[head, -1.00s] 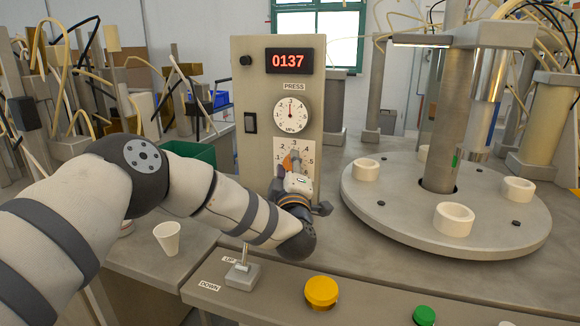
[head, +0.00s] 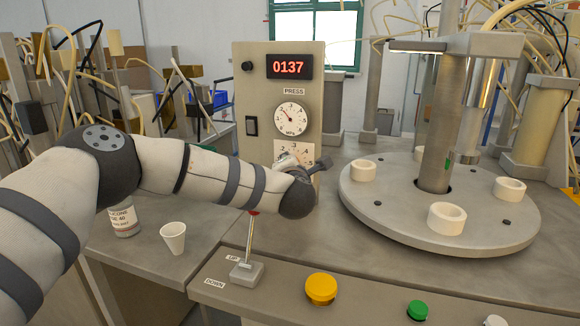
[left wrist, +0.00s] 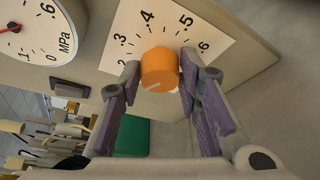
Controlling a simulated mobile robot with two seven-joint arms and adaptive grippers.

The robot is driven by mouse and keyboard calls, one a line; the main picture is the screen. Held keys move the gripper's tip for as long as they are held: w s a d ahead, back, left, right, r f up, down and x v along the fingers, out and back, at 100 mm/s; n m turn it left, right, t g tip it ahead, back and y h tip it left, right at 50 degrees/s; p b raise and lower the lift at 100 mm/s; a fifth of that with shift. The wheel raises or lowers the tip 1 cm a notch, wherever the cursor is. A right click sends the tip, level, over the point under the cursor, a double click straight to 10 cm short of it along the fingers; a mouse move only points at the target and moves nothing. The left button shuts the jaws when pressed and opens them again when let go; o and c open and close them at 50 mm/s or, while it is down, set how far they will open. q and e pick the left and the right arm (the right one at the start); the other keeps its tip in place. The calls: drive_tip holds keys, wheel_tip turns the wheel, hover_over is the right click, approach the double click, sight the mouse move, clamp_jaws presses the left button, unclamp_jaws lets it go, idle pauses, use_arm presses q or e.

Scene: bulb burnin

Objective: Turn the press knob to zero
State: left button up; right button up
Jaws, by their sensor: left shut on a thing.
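The orange press knob (left wrist: 160,69) sits on a white scale plate marked with numbers, in the left wrist view. My left gripper (left wrist: 160,72) is shut on it, one finger on each side. A white pointer line shows on the knob's face; I cannot tell which number it points to. In the head view my left gripper (head: 292,160) hides the knob and covers much of the scale plate (head: 289,149). Above it, the round MPa gauge (head: 291,119) has its needle pointing up and left. My right gripper is not in view.
A red-tipped lever (head: 250,240) stands in front, near my left arm. A yellow button (head: 321,289), a green button (head: 418,309), a paper cup (head: 173,238) and a round turntable (head: 400,215) are around.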

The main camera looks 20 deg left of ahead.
use_arm(q)
drive_tip(key=shift+a+r+n+g+h, duration=0.1)
drive_tip(key=shift+n+g+h, duration=0.15)
drive_tip(key=shift+n+h, duration=1.1)
drive_tip(key=shift+a+r+n+g+h, duration=0.15)
drive_tip(key=shift+n+h, duration=0.55)
drive_tip(key=shift+n, duration=1.2)
drive_tip(key=shift+f+n+g+h, duration=0.1)
drive_tip(key=shift+n+g+h, duration=0.2)
drive_tip(key=shift+n+h, duration=1.05)
drive_tip(key=shift+n, duration=0.5)
drive_tip(key=o, duration=1.1)
drive_tip(key=v, duration=1.2)
drive_tip(key=shift+d, duration=0.1)
